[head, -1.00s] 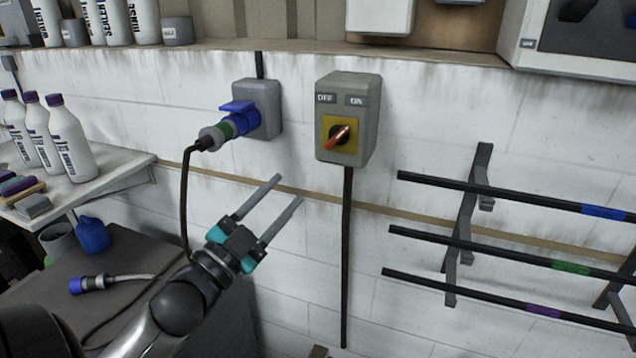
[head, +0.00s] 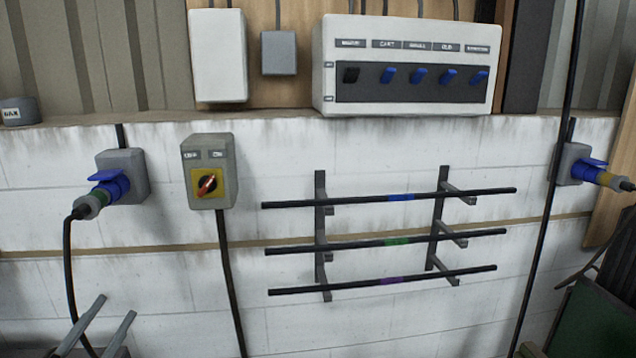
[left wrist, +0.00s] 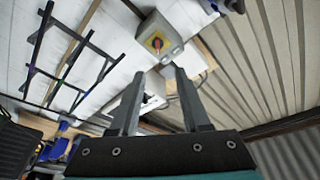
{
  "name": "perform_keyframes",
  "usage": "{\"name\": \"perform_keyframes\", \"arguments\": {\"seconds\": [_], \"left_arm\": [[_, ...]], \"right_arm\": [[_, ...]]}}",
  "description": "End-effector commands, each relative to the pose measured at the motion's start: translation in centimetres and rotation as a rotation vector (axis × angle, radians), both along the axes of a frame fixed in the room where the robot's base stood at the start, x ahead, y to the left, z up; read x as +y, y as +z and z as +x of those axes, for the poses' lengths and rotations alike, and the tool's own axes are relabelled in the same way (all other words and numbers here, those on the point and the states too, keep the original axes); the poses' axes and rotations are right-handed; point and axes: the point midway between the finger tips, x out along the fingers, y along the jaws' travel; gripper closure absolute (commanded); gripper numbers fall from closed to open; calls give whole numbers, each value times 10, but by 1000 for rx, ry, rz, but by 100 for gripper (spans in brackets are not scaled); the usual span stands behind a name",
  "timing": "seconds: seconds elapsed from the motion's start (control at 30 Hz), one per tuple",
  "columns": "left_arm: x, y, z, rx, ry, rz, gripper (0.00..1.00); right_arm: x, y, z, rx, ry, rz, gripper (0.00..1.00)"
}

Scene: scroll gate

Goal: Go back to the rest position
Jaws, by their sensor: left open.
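My left gripper (head: 103,325) shows at the bottom left of the head view, with only its two grey fingers in frame. They are spread apart with nothing between them, in front of the white wall and below the left socket. In the left wrist view the left gripper (left wrist: 155,85) is also open and empty. The grey switch box (head: 209,172) with a red rotary knob on a yellow plate is on the wall, up and to the right of the fingers. It also shows in the left wrist view (left wrist: 158,40). My right gripper is not in view.
A wall socket (head: 122,176) with a blue plug and hanging cable is at the left, and another socket (head: 574,164) at the right. A rack holds three black bars (head: 345,200) on the wall. A panel with several switches (head: 410,65) is above.

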Motion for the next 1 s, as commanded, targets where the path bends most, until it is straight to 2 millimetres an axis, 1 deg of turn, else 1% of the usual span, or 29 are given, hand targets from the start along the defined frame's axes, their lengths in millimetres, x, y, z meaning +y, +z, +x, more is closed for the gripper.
{"name": "perform_keyframes", "arguments": {"seconds": [0.03, 0.07, 0.13, 0.17, 0.2, 0.27, 0.3, 0.37, 0.4, 0.47, 0.5, 0.57, 0.6, 0.67, 0.7, 0.77, 0.8, 0.87, 0.9, 0.97, 1.0], "left_arm": [[6, -21, 3, 41, 19, -28, 53], [8, -35, 5, 67, 29, -43, 53], [14, -67, 6, 129, 52, -81, 53], [16, -82, 7, 158, 61, -98, 53], [19, -103, 6, 199, 76, -122, 53], [21, -139, 4, 271, 98, -160, 53], [21, -165, 1, 322, 114, -188, 53], [19, -207, -6, 408, 137, -231, 53], [16, -237, -13, 468, 152, -260, 53], [9, -281, -26, 562, 173, -300, 53], [2, -309, -37, 626, 185, -326, 53], [-9, -350, -55, 721, 202, -359, 53], [-18, -376, -69, 786, 212, -381, 53], [-32, -412, -92, 881, 226, -408, 53], [-43, -434, -109, 946, 235, -425, 53], [-58, -465, -136, 1040, 244, -445, 53], [-68, -483, -154, 1100, 251, -454, 53], [-84, -505, -180, 1185, 259, -466, 53], [-93, -519, -199, 1241, 262, -469, 53], [-107, -536, -226, 1322, 268, -475, 53], [-115, -545, -244, 1372, 273, -477, 53]], "right_arm": [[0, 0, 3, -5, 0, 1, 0], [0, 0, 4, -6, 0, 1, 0], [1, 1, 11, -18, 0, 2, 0], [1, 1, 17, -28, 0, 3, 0], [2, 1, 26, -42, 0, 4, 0], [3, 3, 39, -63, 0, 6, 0], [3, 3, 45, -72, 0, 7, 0], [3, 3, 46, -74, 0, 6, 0], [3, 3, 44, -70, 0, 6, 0], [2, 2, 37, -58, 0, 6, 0], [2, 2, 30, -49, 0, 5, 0], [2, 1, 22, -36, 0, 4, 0], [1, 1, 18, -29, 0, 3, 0], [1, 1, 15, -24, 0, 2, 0], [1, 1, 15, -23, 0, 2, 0], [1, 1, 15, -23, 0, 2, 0], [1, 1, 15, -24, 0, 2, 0], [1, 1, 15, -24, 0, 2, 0], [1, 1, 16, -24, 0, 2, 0], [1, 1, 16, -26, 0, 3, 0], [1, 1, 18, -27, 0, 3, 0]]}}
